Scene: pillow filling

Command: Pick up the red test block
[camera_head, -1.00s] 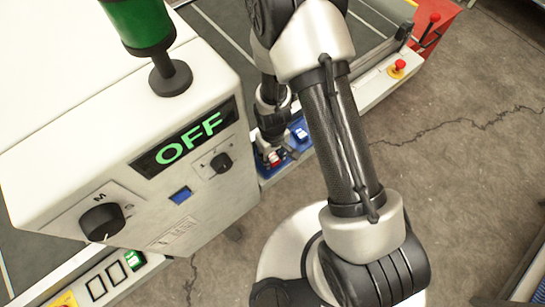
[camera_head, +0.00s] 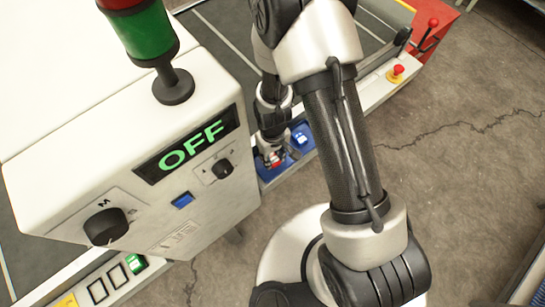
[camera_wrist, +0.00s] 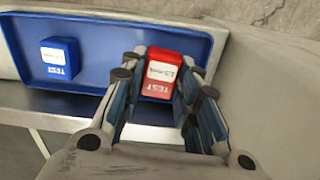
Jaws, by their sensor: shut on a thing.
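The red test block (camera_wrist: 162,74) shows in the wrist view between my gripper's fingers, with a white label and the word TEST on it. My gripper (camera_wrist: 160,92) is shut on it, a finger pad on each side. The block overlaps the right part of the blue tray (camera_wrist: 100,80) in the picture; I cannot tell whether it touches the tray. In the head view my gripper (camera_head: 276,158) is at the tray, partly hidden by my arm, and only a bit of red shows there.
A blue test block (camera_wrist: 61,58) sits in the left part of the tray. In the head view, a white machine (camera_head: 70,150) with an OFF display and a signal lamp (camera_head: 143,30) stands close left of my gripper. A red emergency button (camera_head: 397,71) is to the right.

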